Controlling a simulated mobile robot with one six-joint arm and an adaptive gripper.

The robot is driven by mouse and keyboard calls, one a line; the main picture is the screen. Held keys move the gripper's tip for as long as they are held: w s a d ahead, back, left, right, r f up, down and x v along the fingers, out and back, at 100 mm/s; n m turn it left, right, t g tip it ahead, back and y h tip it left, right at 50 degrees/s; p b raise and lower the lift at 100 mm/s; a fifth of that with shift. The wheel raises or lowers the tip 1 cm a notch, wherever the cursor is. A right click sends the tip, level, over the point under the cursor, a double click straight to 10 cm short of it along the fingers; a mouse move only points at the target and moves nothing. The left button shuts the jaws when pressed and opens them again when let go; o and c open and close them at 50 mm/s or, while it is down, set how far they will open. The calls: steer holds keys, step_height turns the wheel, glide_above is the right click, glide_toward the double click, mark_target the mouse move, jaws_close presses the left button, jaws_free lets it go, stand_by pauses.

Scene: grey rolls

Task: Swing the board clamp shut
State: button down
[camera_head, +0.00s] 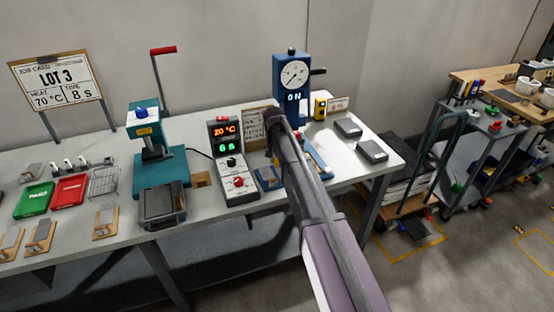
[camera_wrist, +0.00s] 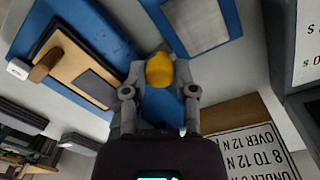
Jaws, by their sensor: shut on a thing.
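In the wrist view, my gripper (camera_wrist: 160,78) is shut on a yellow knob (camera_wrist: 159,69), which I take to be the clamp's handle. The rest of the clamp is hidden behind the fingers and the palm. A blue fixture (camera_wrist: 113,38) lies to the left, with a wooden board (camera_wrist: 72,62) on it that has a brown peg and a grey patch. In the head view, blue parts of the fixture (camera_head: 318,165) show beside my arm. My gripper (camera_head: 272,118) is foreshortened there, and its fingertips and the knob are hidden.
A controller (camera_head: 232,165) showing 20 °C stands left of my arm. A blue gauge stand (camera_head: 291,80) rises close behind. A teal press (camera_head: 155,150) stands further left. Grey blocks (camera_head: 371,150) lie at the right. A printed card (camera_wrist: 245,155) is near the gripper.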

steer(key=shift+c, duration=2)
jaws_free()
steer(key=shift+s+n, duration=0.1)
steer(key=shift+n, duration=0.2)
